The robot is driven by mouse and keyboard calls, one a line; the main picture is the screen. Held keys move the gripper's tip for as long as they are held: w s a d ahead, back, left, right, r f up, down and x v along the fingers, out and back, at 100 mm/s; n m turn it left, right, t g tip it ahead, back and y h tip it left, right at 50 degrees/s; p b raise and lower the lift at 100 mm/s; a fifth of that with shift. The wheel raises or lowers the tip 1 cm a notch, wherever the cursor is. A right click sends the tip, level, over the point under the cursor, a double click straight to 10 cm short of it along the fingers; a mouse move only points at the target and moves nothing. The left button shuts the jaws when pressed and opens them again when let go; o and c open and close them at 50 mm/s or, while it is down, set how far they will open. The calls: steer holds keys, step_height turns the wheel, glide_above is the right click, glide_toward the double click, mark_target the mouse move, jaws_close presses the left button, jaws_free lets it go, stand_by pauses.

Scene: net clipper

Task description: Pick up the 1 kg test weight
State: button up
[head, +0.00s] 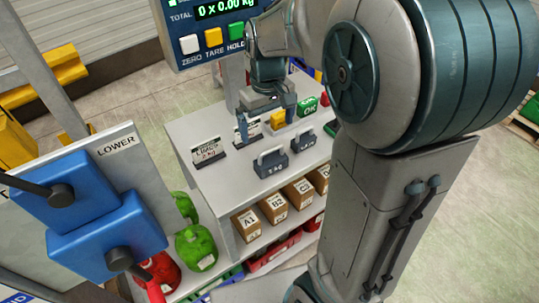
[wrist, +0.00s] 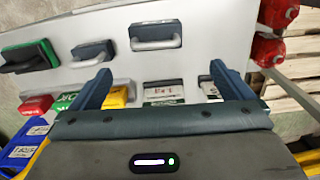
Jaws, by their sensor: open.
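Dark blue-grey weights with handles stand on the pale bench top. In the head view one weight (head: 271,164) is nearest and another weight (head: 303,141) is to its right. The wrist view shows these as the right weight (wrist: 155,37) and middle weight (wrist: 95,53), plus a dark green-edged block (wrist: 28,56) at left. Their marks are too small to read, so I cannot tell which is 1 kg. My gripper (head: 267,118) is open and empty, above the back of the bench; its fingers (wrist: 162,82) are apart from the weights.
Label cards (head: 208,150), a yellow block (head: 278,119) and a green OK block (head: 307,106) line the bench's back. Small boxes (head: 273,207) sit on the shelf below. A scale display (head: 213,35) hangs above. Blue lever boxes (head: 107,238) stand at front left.

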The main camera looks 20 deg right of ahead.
mark_target(271, 158)
step_height(271, 158, down, 8)
steer(key=shift+d, duration=0.1)
steer(key=shift+s+d+f, duration=0.1)
steer(key=shift+d+f, duration=0.05)
steer(key=shift+f, duration=1.2)
steer(key=shift+s+d+f, duration=0.1)
steer(key=shift+d+f, duration=0.05)
steer(key=shift+f, duration=1.2)
steer(key=shift+w+r, duration=0.1)
steer(key=c, duration=1.7)
